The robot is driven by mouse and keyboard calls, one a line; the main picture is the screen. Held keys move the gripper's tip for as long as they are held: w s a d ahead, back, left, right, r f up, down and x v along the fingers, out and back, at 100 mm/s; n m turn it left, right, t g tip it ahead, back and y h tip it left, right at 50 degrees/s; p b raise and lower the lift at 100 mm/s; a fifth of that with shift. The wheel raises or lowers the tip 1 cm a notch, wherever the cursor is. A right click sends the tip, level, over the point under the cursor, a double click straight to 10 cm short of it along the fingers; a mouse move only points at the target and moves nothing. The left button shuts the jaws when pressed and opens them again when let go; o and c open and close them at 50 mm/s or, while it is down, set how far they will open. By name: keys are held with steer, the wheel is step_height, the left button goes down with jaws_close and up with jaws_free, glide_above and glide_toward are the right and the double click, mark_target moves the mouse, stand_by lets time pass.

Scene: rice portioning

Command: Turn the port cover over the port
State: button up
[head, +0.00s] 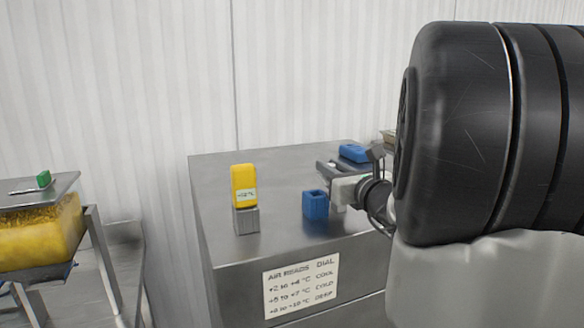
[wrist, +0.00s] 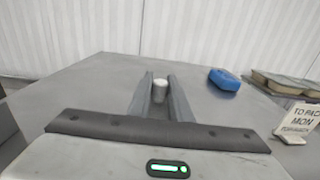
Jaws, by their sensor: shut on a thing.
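My gripper (head: 329,167) is low over the right part of the steel counter (head: 272,180). In the wrist view its two grey fingers (wrist: 160,80) are shut on a small pale cylinder (wrist: 160,91), which shows upright between them. I cannot tell whether this cylinder is part of the port cover. No port can be made out; the fingers and gripper body hide the surface around the cylinder. An open-topped blue block (head: 316,204) stands just left of and in front of my gripper in the head view.
A yellow device (head: 244,186) stands on a grey block (head: 246,221) at left. A blue object (head: 354,153) lies behind my gripper, also in the wrist view (wrist: 225,79). Trays (wrist: 286,84) and a sign (wrist: 298,121) stand right. A yellow-filled bin (head: 40,235) is far left.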

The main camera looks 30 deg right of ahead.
jaws_close()
